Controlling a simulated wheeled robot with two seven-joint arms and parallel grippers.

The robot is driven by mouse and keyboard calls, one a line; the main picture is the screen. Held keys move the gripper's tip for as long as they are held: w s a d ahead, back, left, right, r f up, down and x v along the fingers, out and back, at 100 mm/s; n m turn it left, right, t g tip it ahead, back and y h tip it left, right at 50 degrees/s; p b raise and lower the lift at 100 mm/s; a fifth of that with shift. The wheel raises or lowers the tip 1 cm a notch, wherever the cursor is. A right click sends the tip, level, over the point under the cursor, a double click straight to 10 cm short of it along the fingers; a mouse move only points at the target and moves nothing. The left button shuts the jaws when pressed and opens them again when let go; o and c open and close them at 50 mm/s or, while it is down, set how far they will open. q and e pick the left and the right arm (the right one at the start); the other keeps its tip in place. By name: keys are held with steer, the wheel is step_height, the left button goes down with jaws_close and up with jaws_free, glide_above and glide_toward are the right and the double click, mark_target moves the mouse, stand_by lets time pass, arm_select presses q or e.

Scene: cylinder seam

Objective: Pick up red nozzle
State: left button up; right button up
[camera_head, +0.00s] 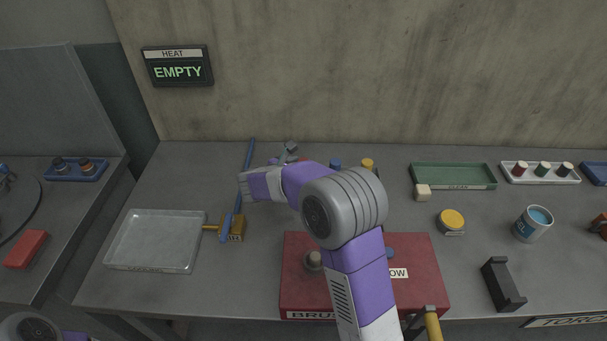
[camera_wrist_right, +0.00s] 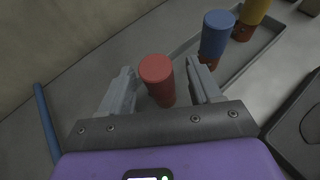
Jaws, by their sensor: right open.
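The red nozzle (camera_wrist_right: 157,80) is a red cylinder in the right wrist view. It stands between the two fingers of my right gripper (camera_wrist_right: 160,68), which is open. A gap shows on each side of it, and I cannot tell whether a finger touches it. My left gripper is not in view.
A blue cylinder (camera_wrist_right: 216,38) and a yellow one (camera_wrist_right: 251,16) stand close by along a grey tray (camera_wrist_right: 262,48). A blue rod (camera_wrist_right: 47,122) lies left of my gripper. A red box (camera_head: 430,285) sits under my arm, and the wall (camera_head: 400,70) is behind.

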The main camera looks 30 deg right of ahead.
steer(key=x, duration=0.3)
steer(key=shift+w+d+f+b, duration=0.1)
steer(key=shift+w+f+b, duration=0.1)
steer(key=shift+f+b, duration=0.1)
steer(key=shift+r, duration=0.15)
